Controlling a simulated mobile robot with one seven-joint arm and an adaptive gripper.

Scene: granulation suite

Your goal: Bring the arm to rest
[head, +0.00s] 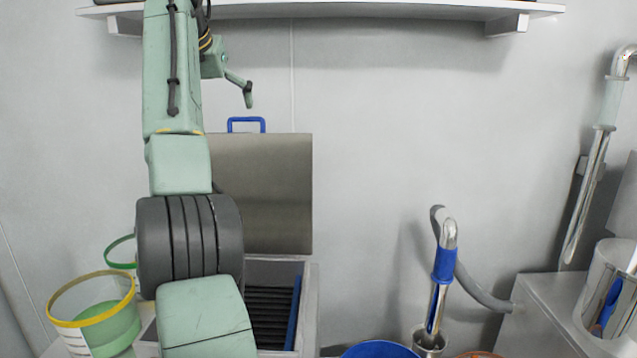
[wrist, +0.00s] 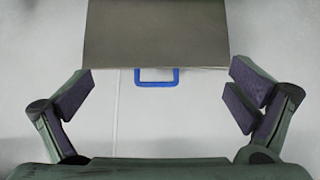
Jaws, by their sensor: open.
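My arm rises on the left side of the head view, its upper part reaching to the shelf. My gripper shows in part in the head view, where one finger (head: 244,88) points down to the right. The lid also shows in the wrist view (wrist: 155,35), apart from the fingers.
Below the lid is an open box (head: 308,300) with dark ribs inside. A yellow-rimmed tub (head: 95,310) and a green-rimmed one (head: 120,252) stand left. A wall shelf (head: 350,10) runs above. A blue-gripped metal tool (head: 444,265) and a steel cabinet (head: 550,315) are right.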

